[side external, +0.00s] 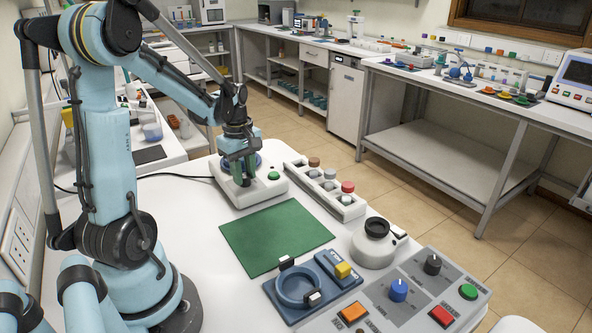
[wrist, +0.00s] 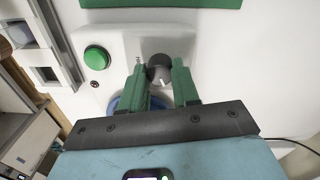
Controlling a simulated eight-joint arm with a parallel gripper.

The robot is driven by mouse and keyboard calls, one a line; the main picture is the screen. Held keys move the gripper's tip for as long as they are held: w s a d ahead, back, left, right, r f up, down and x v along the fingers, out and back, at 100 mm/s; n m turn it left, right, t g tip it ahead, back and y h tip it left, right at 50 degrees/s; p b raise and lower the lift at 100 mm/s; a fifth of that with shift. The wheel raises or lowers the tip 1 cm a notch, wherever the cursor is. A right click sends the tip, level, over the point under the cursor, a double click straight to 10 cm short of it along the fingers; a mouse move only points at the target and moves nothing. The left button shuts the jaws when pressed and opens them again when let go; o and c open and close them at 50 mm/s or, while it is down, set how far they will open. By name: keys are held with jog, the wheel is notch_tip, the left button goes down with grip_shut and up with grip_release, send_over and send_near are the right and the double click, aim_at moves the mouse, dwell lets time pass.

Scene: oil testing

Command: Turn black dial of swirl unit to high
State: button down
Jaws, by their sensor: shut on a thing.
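The swirl unit is a white box (side external: 247,196) at the far edge of the white table, with a blue round plate (wrist: 127,103) on top. Its black dial (wrist: 158,68) shows between my fingertips in the wrist view, with a white pointer mark towards the gripper's palm. My gripper (side external: 240,178) points down over the unit, and its green fingers are shut on the dial, seen also in the wrist view (wrist: 159,70). In the side view the fingers hide the dial. A green button (side external: 273,176) sits beside it on the unit, also in the wrist view (wrist: 96,58).
A white rack (side external: 345,210) with several capped bottles stands right of the unit. A green mat (side external: 275,237) lies in front. A white pot with a black rim (side external: 373,248), a blue ring holder (side external: 296,287) and a grey control panel (side external: 415,285) are nearer.

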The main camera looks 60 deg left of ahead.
aim_at(244, 174)
jog(key=m, duration=1.1)
jog(key=shift+a+m, duration=0.1)
jog(key=shift+m, duration=0.3)
jog(key=m, duration=1)
jog(key=shift+m, duration=0.4)
jog(key=c, duration=0.8)
grip_release()
jog(key=r, duration=1.2)
jog(key=shift+a+r, duration=0.1)
jog(key=shift+a, duration=0.1)
